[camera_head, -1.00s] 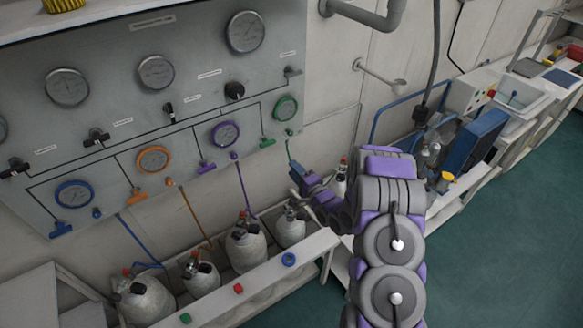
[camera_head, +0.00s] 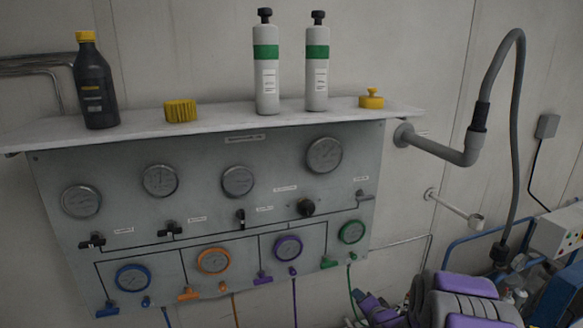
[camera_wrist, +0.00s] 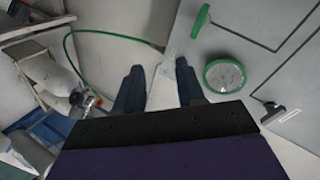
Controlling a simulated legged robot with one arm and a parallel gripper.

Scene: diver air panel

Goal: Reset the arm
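My gripper shows in the wrist view (camera_wrist: 158,78) with its two dark fingers apart and nothing between them. The grey air panel (camera_head: 215,215) fills the middle of the head view. In the wrist view my fingers point toward the panel's edge, beside the green-rimmed gauge (camera_wrist: 224,76) and the green valve handle (camera_wrist: 200,21). That green gauge is at the panel's lower right in the head view (camera_head: 351,232). My purple and grey arm is at the bottom right of the head view, and my fingertips cannot be made out there.
On the shelf (camera_head: 215,127) above the panel stand a dark bottle (camera_head: 95,85), two white cylinders with green bands (camera_head: 266,70) and yellow items (camera_head: 181,110). A grey pipe (camera_head: 440,150) and a hose stick out at right. A green hose (camera_wrist: 95,33) curves left of my fingers.

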